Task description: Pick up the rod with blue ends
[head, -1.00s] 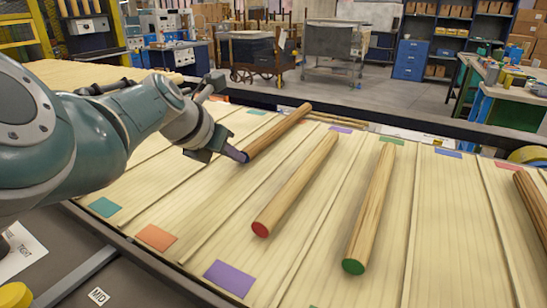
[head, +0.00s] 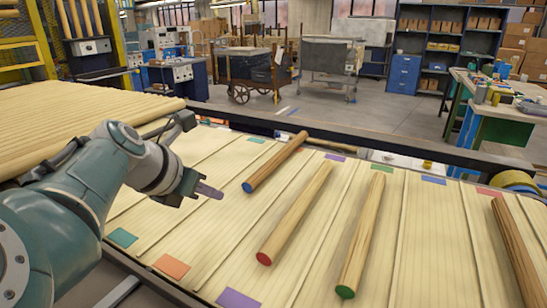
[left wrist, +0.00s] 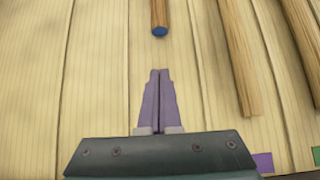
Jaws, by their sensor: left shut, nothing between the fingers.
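The rod with blue ends (head: 275,163) lies on the slatted wooden bed, its blue near end towards me and its far end at the bed's back edge. In the left wrist view its blue-ended tip (left wrist: 159,18) shows at the top centre. My left gripper (head: 212,192) is to the left of and nearer than the blue end, apart from it. Its purple fingers (left wrist: 158,75) are shut with nothing between them and point towards the rod's end. My right gripper is not in view.
A red-ended rod (head: 296,213) and a green-ended rod (head: 361,235) lie to the right, with another wooden rod (head: 518,252) at the far right. Coloured patches, such as a teal one (head: 123,238), mark the bed. A dark rail (head: 350,146) runs along its back.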

